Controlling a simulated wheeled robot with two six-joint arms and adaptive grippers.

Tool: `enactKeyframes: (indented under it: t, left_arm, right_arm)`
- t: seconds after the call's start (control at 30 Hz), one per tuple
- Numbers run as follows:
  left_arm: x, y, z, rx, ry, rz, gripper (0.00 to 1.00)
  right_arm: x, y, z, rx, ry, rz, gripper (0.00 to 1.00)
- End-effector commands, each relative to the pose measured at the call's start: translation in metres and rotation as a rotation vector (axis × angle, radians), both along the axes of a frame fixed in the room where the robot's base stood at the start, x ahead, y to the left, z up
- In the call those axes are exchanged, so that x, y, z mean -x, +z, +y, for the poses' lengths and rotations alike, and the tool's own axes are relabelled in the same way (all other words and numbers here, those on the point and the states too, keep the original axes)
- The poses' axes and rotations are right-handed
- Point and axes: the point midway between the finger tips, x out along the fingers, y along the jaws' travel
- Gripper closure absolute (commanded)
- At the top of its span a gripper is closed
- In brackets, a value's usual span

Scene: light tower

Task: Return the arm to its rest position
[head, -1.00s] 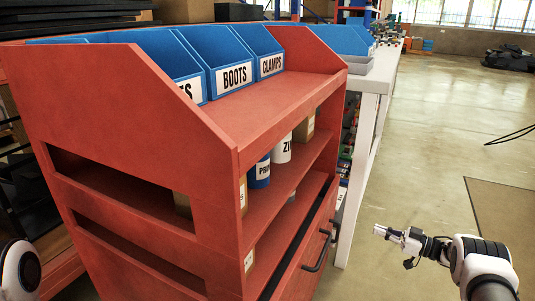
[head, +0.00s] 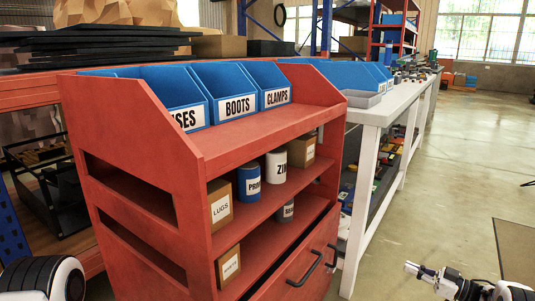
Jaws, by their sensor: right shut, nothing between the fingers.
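My right gripper (head: 419,269) is at the lower right of the head view, over the bare floor to the right of the red cart (head: 250,137). Its fingers are shut with nothing between them, and it is apart from the cart and the white table. Part of my left arm (head: 45,279) shows at the bottom left corner. My left gripper is out of the picture.
The red cart holds blue bins labelled BOOTS (head: 236,106) and CLAMPS (head: 273,87), with boxes and cans on its shelves. A white table (head: 371,114) stands behind it to the right.

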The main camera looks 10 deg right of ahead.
Motion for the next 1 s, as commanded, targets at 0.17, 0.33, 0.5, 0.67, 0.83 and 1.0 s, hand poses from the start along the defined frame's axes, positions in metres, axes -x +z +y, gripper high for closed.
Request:
enactKeyframes:
  t: [0.17,0.33,0.5,0.67,0.83,1.0]
  left_arm:
    - [0.0,0.008,0.0,0.0,-0.001,0.0,0.69]
    - [0.0,0.016,0.0,0.0,-0.001,0.0,0.69]
    - [0.0,0.027,0.0,0.0,-0.001,0.0,0.69]
    - [0.0,0.039,0.0,0.0,-0.001,0.0,0.69]
    - [0.0,0.045,0.0,0.0,-0.001,0.0,0.69]
    - [0.0,0.045,0.0,0.0,-0.001,0.0,0.69]
  right_arm:
    - [-0.019,0.014,0.048,-0.052,0.058,0.006,1.0]
    - [-0.036,0.019,0.114,-0.175,0.079,0.056,1.0]
    - [-0.044,0.008,0.206,-0.321,0.005,0.205,1.0]
    - [0.003,-0.046,0.299,-0.33,-0.2,0.525,1.0]
    - [0.135,-0.115,0.332,-0.089,-0.442,0.937,1.0]
    - [0.257,-0.139,0.318,0.162,-0.575,1.224,1.0]
